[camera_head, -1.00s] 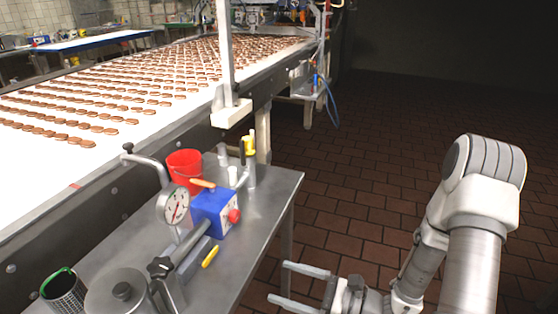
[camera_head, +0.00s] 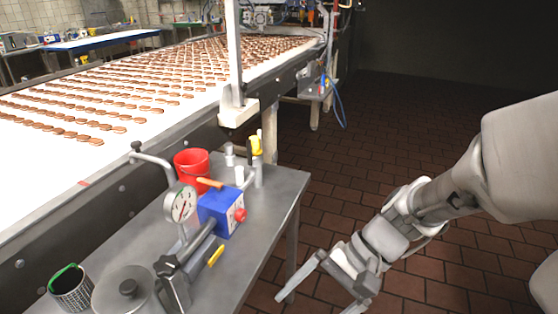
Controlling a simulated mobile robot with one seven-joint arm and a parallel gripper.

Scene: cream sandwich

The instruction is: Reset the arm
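My gripper (camera_head: 318,300) is at the lower middle of the head view, to the right of the metal table (camera_head: 262,235) and above the tiled floor. Its two fingers are spread apart and point down and to the left, with nothing between them. The lower fingertip is cut off by the bottom edge of the picture. My arm comes in from the right edge, large and close to the camera.
On the table are a red bucket (camera_head: 192,168), a blue box with a red knob (camera_head: 220,212), a round gauge (camera_head: 180,204), a yellow-handled tool (camera_head: 216,255) and a metal pot (camera_head: 127,292). A conveyor (camera_head: 60,180) carries rows of sandwich cookies behind. The brown tiled floor (camera_head: 450,130) is clear.

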